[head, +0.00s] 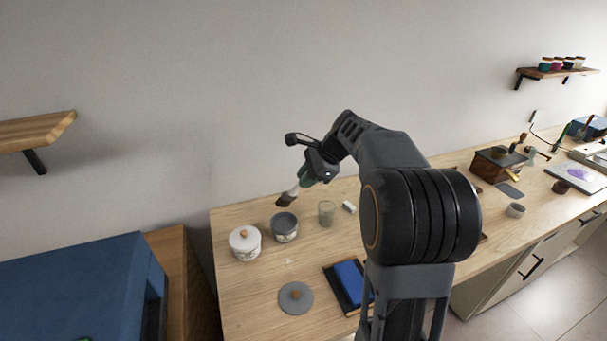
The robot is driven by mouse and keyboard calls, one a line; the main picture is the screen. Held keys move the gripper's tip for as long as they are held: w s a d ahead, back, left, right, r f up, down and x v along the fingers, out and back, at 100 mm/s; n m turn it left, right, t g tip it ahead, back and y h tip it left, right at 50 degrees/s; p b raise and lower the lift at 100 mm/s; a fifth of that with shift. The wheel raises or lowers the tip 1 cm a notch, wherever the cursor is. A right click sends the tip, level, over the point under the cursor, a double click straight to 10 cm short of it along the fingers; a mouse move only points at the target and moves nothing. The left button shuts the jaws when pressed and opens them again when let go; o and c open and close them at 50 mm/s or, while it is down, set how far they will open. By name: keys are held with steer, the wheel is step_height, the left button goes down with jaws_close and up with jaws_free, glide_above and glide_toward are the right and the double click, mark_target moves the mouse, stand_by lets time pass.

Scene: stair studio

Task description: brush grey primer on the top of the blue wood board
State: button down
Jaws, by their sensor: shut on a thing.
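My gripper (306,178) is shut on a brush (289,195) with a pale ferrule and dark bristles, tilted down to the left. The bristles are in the air, above and close to an open pot with grey content (285,227); I cannot tell whether they carry paint. The blue wood board (350,279) lies on a dark mat or tray (345,299) at the front of the table. My arm hides part of its right side. Its visible top is blue, with no grey on it.
A white lidded pot (245,243) stands left of the open pot. A grey round lid with a knob (295,298) lies in front. A glass (326,213) and a small white block (349,207) stand to the right. Bare table (252,290) lies around the lid.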

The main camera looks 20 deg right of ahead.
step_height(320, 180, down, 6)
steer(key=b, duration=0.6)
steer(key=shift+a+r, duration=0.1)
steer(key=shift+s+f, duration=0.1)
steer(key=shift+f, duration=0.5)
stand_by(2.4)
steer(key=shift+r, duration=0.15)
step_height(320, 180, up, 7)
steer(key=p, duration=0.7)
stand_by(0.7)
